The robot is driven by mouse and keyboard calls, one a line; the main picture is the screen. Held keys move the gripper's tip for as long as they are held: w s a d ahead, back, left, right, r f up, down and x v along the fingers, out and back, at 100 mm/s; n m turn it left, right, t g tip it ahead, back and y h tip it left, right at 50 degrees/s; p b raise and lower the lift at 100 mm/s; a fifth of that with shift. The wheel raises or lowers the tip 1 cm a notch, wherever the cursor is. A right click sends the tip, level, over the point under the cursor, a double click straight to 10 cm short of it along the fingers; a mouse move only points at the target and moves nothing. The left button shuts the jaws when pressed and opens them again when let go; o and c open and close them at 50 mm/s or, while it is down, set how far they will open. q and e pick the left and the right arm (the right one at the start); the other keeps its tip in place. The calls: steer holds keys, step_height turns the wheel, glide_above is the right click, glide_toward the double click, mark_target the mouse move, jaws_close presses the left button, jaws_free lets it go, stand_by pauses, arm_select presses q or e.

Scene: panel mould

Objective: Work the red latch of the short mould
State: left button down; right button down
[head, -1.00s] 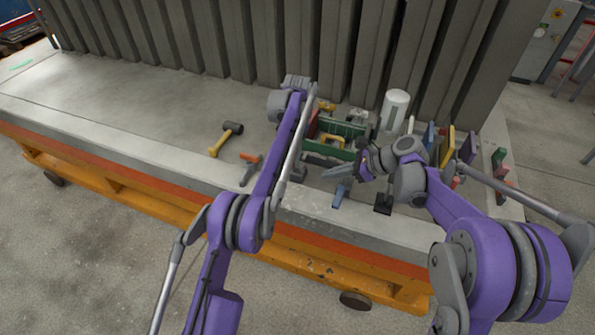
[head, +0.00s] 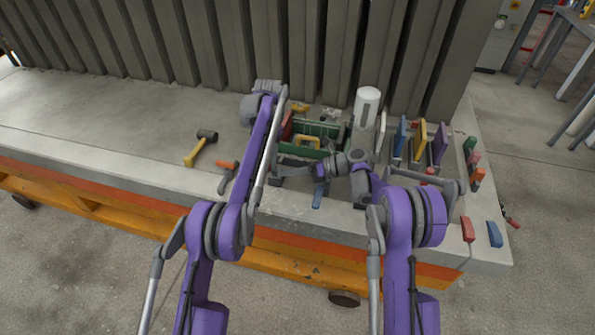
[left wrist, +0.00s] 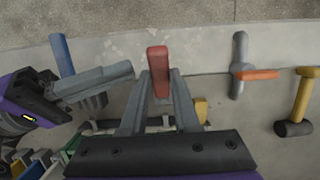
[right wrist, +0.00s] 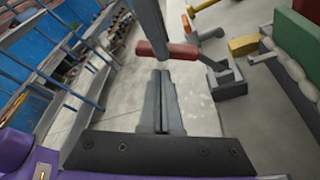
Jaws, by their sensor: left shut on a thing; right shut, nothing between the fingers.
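The red latch (left wrist: 158,62) shows as a rounded red handle in the left wrist view. My left gripper (left wrist: 160,88) is shut on it. The red handle also shows in the right wrist view (right wrist: 166,49), just beyond the right fingertips. My right gripper (right wrist: 161,78) is shut and empty there; whether it touches the handle I cannot tell. In the left wrist view the right gripper (left wrist: 130,70) comes in from the left, close beside the latch. In the head view the green mould (head: 318,128) stands behind both arms, and my left forearm hides the left fingers.
A hammer (head: 200,148) and an orange-and-grey tool (head: 228,175) lie left of the arms. A white cylinder (head: 366,110) and several coloured plates (head: 419,140) stand to the right. Tall grey panels (head: 240,50) close off the back. The left tabletop (head: 90,115) is clear.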

steer(key=shift+x, duration=2.05)
